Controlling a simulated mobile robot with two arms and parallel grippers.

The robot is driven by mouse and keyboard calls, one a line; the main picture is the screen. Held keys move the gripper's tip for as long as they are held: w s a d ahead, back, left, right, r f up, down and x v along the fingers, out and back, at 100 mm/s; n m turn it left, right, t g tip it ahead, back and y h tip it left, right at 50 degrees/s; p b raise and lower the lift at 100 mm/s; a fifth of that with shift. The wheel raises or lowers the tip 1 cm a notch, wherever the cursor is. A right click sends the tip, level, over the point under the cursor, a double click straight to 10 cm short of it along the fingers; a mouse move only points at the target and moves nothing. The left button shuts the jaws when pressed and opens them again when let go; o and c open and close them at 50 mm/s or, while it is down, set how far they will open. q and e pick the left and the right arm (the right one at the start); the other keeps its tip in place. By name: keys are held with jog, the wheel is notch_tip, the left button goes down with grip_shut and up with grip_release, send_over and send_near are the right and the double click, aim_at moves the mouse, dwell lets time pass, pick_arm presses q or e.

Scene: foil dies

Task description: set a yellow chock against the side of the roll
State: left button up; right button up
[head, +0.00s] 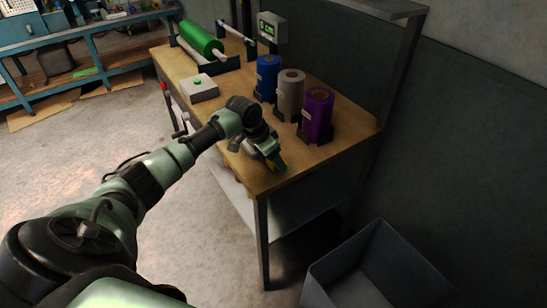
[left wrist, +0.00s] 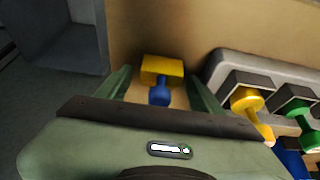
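A yellow block (left wrist: 162,68), which looks like the chock, lies over the wooden bench top in the left wrist view, with a blue knob-like piece (left wrist: 160,95) on its near side. My left gripper (left wrist: 160,80) has its fingers spread on either side, with gaps showing. In the head view my left gripper (head: 276,163) is low at the bench's near edge, with a bit of yellow (head: 282,168) at its tip. A green roll (head: 202,38) lies across a stand at the far end. Blue (head: 268,78), grey (head: 290,95) and purple (head: 318,115) rolls stand upright. My right gripper is out of view.
A grey rack (left wrist: 235,62) with yellow (left wrist: 247,100) and green (left wrist: 299,110) knobbed pieces sits right of the gripper. A white button box (head: 199,87) is on the bench (head: 345,130). A grey bin (head: 375,265) stands below the right end.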

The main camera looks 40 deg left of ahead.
pick_arm(q)
jog(key=b+v, duration=0.1)
jog(key=v, duration=1.1)
jog(key=shift+d, duration=0.1)
